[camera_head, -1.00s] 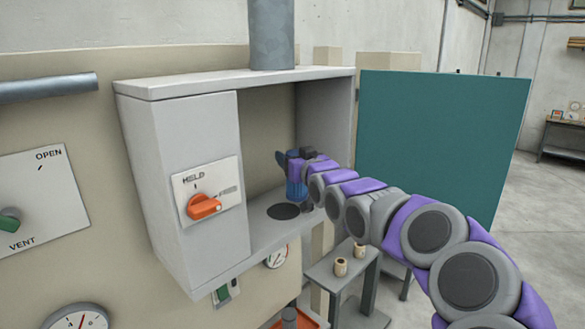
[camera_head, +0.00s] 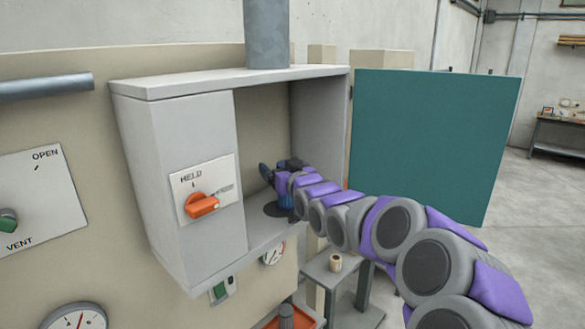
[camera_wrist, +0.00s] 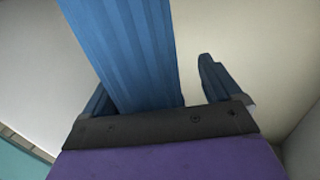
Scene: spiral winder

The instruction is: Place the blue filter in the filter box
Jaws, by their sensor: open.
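The filter box (camera_head: 230,79) is a grey cabinet, open at the front right. The blue filter (camera_head: 284,194) is inside it, partly hidden by my gripper (camera_head: 272,172). Its lower end is at or just above the dark round spot (camera_head: 272,210) on the box floor; I cannot tell whether it is seated. In the wrist view the blue ribbed filter (camera_wrist: 135,45) lies between the fingers of my gripper (camera_wrist: 158,85), nearer the left one. The fingers are open, with a clear gap to the right finger.
The teal door (camera_head: 430,140) stands open at the right, behind my arm. An orange knob (camera_head: 202,204) marked HELD is on the box front. A small stand (camera_head: 335,282) with a beige cylinder (camera_head: 336,262) is below. The box's side wall (camera_head: 318,120) is close to my gripper.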

